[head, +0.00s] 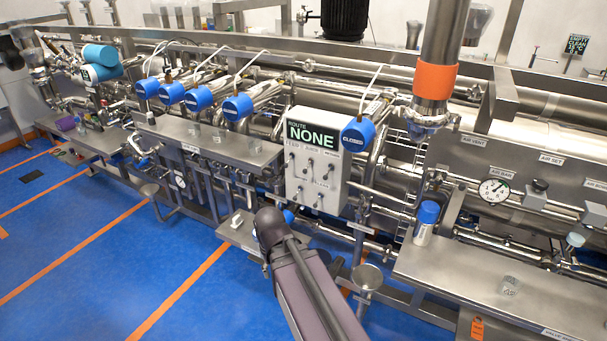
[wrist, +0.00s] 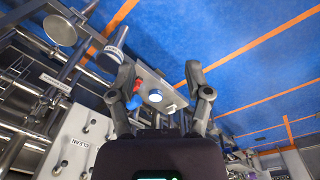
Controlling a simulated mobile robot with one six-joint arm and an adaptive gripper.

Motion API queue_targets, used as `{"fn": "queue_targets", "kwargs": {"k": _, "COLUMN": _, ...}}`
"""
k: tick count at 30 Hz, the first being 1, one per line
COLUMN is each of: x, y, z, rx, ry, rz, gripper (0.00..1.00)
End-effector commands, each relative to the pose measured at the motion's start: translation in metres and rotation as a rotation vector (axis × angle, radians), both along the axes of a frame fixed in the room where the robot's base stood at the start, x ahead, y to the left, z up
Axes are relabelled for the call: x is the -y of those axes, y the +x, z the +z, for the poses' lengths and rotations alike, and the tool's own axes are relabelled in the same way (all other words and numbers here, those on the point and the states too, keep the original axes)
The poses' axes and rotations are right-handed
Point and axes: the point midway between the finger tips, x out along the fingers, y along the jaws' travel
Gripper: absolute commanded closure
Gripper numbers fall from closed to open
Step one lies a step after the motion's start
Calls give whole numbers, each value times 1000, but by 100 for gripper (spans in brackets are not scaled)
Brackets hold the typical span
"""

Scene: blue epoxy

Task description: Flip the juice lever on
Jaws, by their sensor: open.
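The white control box (head: 331,186) stands at mid-picture in the head view. Its screen reads "ROUTE NONE", and several small levers (head: 311,162) sit below it. Their small labels are hard to read; I cannot tell which lever is the juice one or how each is set. In the wrist view part of the box (wrist: 67,150) shows at the lower left, with a "CLEAN" label. My gripper (wrist: 160,72) is open and empty, with its fingers apart and the box off to their lower left. In the head view my arm rises in front of the box; the gripper cannot be made out there.
A metal shelf (wrist: 152,78) with a blue-and-red fitting (wrist: 135,99) lies beyond my fingers. Pipes and blue-capped valves (head: 237,107) fill the back. A steel bench (head: 510,275) with a blue-lidded container (head: 425,222) stands right. Blue floor (head: 75,250) is open at left.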

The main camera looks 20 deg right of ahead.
Motion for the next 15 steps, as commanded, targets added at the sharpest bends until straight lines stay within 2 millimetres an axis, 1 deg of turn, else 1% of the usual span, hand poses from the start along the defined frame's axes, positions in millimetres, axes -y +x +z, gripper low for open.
{"fn": "queue_targets", "kwargs": {"k": 1, "x": 6, "y": 8, "z": -6, "rx": 7, "ry": -21, "rz": -20, "gripper": 36}}
{"fn": "queue_targets", "kwargs": {"k": 5, "x": 26, "y": 31, "z": -18, "rx": 41, "ry": -113, "rz": -99, "gripper": 36}}
{"fn": "queue_targets", "kwargs": {"k": 8, "x": 43, "y": 55, "z": -27, "rx": 88, "ry": -212, "rz": -180, "gripper": 36}}
{"fn": "queue_targets", "kwargs": {"k": 12, "x": 71, "y": 95, "z": -38, "rx": 190, "ry": -371, "rz": -309, "gripper": 36}}
{"fn": "queue_targets", "kwargs": {"k": 15, "x": 89, "y": 126, "z": -41, "rx": 284, "ry": -482, "rz": -397, "gripper": 36}}
